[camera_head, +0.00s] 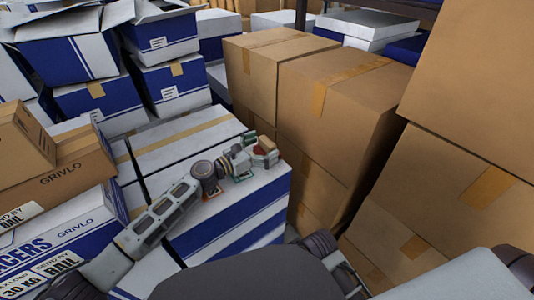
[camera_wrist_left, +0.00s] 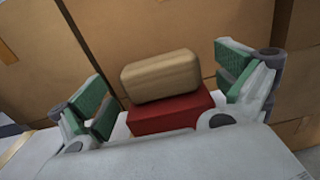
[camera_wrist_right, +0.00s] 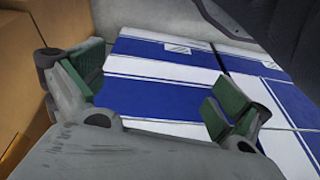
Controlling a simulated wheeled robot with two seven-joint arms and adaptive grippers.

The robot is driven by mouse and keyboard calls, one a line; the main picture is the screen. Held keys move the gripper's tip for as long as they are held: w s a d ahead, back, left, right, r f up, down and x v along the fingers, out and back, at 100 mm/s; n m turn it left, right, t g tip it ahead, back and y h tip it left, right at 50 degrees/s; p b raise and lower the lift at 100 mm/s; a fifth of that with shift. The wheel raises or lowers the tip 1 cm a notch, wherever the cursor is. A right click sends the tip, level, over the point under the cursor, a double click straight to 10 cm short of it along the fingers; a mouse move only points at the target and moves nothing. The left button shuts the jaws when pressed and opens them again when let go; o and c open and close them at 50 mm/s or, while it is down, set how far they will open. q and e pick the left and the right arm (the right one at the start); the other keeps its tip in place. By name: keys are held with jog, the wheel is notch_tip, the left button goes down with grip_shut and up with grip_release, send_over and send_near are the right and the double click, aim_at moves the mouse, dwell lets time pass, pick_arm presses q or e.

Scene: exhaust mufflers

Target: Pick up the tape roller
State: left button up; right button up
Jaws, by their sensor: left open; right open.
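The tape roller (camera_head: 263,151), with a tan roll and a red body, lies on top of a white and blue box (camera_head: 205,170). In the left wrist view its tan roll (camera_wrist_left: 160,76) and red body (camera_wrist_left: 173,113) sit between my green-padded fingers. My left gripper (camera_head: 248,157) is open around the roller, with a visible gap between each finger and the roller. The roller's lower part is hidden by my gripper body in the left wrist view. My right gripper (camera_wrist_right: 157,84) is open and empty, facing the side of white and blue boxes.
Tall brown cartons (camera_head: 335,110) stand just behind and right of the roller's box. More brown cartons (camera_head: 455,190) fill the right side. White and blue boxes (camera_head: 95,75) are stacked at the back left, and GRIVLO cartons (camera_head: 75,170) stand at the left. Free room is mostly above the box top.

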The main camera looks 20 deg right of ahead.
pick_arm(q)
jog(key=shift+w+d, duration=0.2)
jog(key=shift+d, duration=0.35)
jog(key=c, duration=1.2)
